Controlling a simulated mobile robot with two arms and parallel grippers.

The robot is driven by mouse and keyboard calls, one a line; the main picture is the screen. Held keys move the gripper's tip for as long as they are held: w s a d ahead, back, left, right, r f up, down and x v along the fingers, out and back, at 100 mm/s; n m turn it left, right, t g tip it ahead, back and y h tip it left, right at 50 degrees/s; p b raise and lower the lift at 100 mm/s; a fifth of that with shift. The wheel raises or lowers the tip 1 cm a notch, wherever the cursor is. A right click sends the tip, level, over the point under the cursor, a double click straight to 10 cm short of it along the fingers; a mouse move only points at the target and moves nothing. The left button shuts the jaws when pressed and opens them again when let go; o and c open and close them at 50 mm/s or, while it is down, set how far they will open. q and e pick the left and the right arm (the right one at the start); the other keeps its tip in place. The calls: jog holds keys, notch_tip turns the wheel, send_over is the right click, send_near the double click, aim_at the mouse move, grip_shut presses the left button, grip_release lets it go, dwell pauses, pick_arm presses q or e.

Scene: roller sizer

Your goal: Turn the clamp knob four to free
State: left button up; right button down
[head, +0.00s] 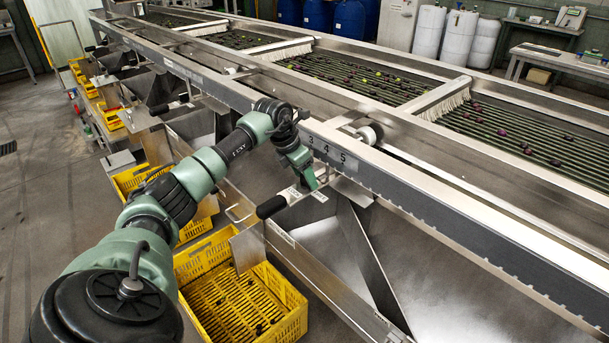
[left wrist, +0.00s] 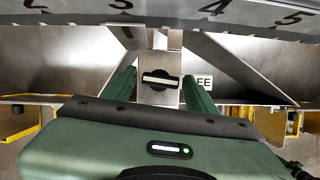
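The clamp knob (left wrist: 160,80) shows in the left wrist view as a dark round knob with a pale bar lying about level, on a metal plate (left wrist: 157,97). A white label (left wrist: 204,80) right of it is partly covered; only "EE" reads clearly. My left gripper (left wrist: 163,85) is open, one green finger on each side of the knob in the picture; I cannot tell whether they touch it. In the head view my left gripper (head: 313,184) points down beside the machine's side rail; the knob cannot be made out there. My right gripper is not in view.
A black-handled lever (head: 272,206) sticks out close to the left gripper. The numbered rail (head: 400,185) runs above it. Yellow crates (head: 285,327) stand below. Metal chutes (head: 335,245) lie under the rail. Dark and green fruit lie on the rollers (head: 350,80).

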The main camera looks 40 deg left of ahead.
pick_arm(q)
jog(key=c, duration=1)
jog(key=shift+r+n, duration=0.1)
jog(key=shift+n, duration=0.4)
jog(key=shift+n+p, duration=0.3)
jog(key=o, duration=1.4)
jog(key=shift+c, duration=0.2)
jog(key=b+v, duration=0.1)
jog(key=v, duration=0.6)
jog(key=shift+d+r, duration=0.2)
jog(key=shift+r, duration=0.1)
jog(key=shift+s, duration=0.2)
